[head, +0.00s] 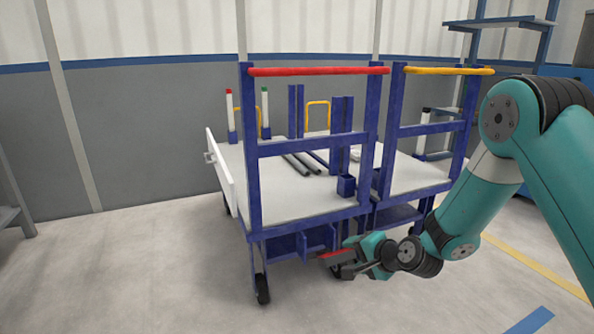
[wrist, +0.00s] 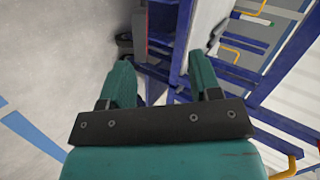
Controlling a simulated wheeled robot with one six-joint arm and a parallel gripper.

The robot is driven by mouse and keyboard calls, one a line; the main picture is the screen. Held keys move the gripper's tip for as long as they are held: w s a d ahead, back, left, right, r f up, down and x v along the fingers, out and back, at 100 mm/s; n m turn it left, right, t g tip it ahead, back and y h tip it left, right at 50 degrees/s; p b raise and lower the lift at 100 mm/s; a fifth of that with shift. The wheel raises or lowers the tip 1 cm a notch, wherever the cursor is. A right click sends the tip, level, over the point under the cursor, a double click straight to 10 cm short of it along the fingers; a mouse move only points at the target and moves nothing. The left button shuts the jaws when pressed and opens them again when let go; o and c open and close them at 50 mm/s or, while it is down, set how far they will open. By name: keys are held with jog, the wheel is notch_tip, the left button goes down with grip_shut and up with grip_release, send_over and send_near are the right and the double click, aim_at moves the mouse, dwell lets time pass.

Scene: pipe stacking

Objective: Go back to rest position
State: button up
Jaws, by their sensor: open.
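My gripper (head: 338,263) is in front of the lower frame of a blue cart, low and near the cart's front legs in the head view. In the wrist view my gripper (wrist: 163,85) shows two teal fingers spread apart with nothing between them. The blue cart frame (wrist: 178,50) lies beyond the fingertips. In the head view the cart has a white deck (head: 290,195) and a red handle bar (head: 318,71). Several grey pipes (head: 296,163) lie on the deck between blue uprights.
A second cart section with a yellow handle bar (head: 448,70) stands close on the right. A blue shelf (head: 505,22) is at the back right. A grey rack (head: 12,215) stands at the far left. The floor (head: 130,275) at left front is clear.

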jog(key=s+a+r+n+g+y, duration=0.1)
jog(key=s+a+r+n+g, duration=0.2)
jog(key=s+r+n, duration=0.35)
jog(key=s+a+r+n+g, duration=0.3)
jog(key=s+r, duration=0.5)
jog(key=s, duration=0.1)
jog(key=s+d+r+n+g+h, duration=0.1)
jog(key=s+d+r+n+g, duration=0.2)
jog(key=s, duration=0.7)
jog(key=s+d+r+n+g+h, duration=0.1)
jog(key=s+r+n+h, duration=0.3)
jog(key=s, duration=0.6)
notch_tip(320, 180, up, 34)
jog(key=y+p, duration=0.2)
jog(key=p, duration=3.3)
jog(key=shift+w+n, duration=0.3)
jog(key=shift+n, duration=0.05)
jog(key=shift+a+f, duration=0.1)
